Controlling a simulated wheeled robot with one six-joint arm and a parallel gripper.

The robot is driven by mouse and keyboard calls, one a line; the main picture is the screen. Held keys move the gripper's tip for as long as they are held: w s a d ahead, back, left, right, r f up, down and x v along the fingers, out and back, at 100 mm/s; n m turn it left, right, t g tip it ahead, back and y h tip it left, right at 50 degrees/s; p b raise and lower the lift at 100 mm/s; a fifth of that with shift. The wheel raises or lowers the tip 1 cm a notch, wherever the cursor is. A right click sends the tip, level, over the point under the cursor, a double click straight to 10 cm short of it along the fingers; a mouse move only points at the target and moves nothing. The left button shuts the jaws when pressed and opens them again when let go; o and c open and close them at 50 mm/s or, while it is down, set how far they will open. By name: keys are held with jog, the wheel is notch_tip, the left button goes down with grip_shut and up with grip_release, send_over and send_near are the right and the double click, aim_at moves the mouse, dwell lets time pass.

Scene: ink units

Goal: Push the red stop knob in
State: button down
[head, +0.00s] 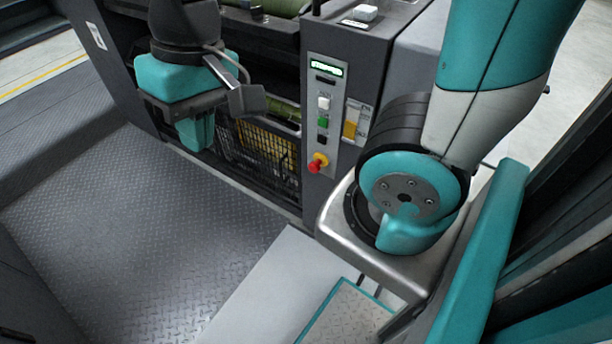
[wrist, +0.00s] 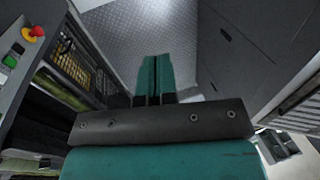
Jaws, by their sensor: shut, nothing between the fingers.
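The red stop knob (head: 314,167) sits on a yellow collar low on the grey control panel (head: 318,75) in the head view. It also shows at the top left of the wrist view (wrist: 38,31). It stands out from the panel; I cannot tell how far in it is. My gripper (head: 197,147) has teal fingers and is left of the knob, well apart from it, in front of the machine. In the wrist view its fingers (wrist: 154,58) lie together with nothing between them, pointing towards the floor.
Above the knob are a green button (head: 323,122), a white button (head: 324,102) and a lit green display (head: 326,66). Diamond-plate floor (head: 120,220) lies clear in front.

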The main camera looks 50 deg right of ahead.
aim_at(316, 166)
jog(key=w+d+f+m+h+b, duration=0.2)
jog(key=w+d+f+m+b, duration=0.3)
jog(key=f, duration=0.3)
jog(key=w+d+f+m+g+h+b, duration=0.1)
jog(key=w+d+f+m+b, duration=0.25)
jog(key=f+m, duration=0.45)
jog(key=w+d+f+m+h+b, duration=0.2)
jog(key=w+d+f+m+b, duration=0.15)
jog(key=d+f+m, duration=0.35)
jog(key=w+d+f+m+g+h+b, duration=0.1)
jog(key=d+f+m+g+h+b, duration=0.2)
jog(key=d+f+m+b, duration=0.5)
jog(key=d+f+m+h, duration=0.1)
jog(key=d+f+m, duration=0.2)
jog(key=f+m, duration=0.3)
notch_tip(316, 166, down, 2)
jog(key=shift+w, duration=0.2)
jog(key=s+d+f+b, duration=0.3)
jog(key=d+f, duration=0.5)
jog(key=d, duration=0.1)
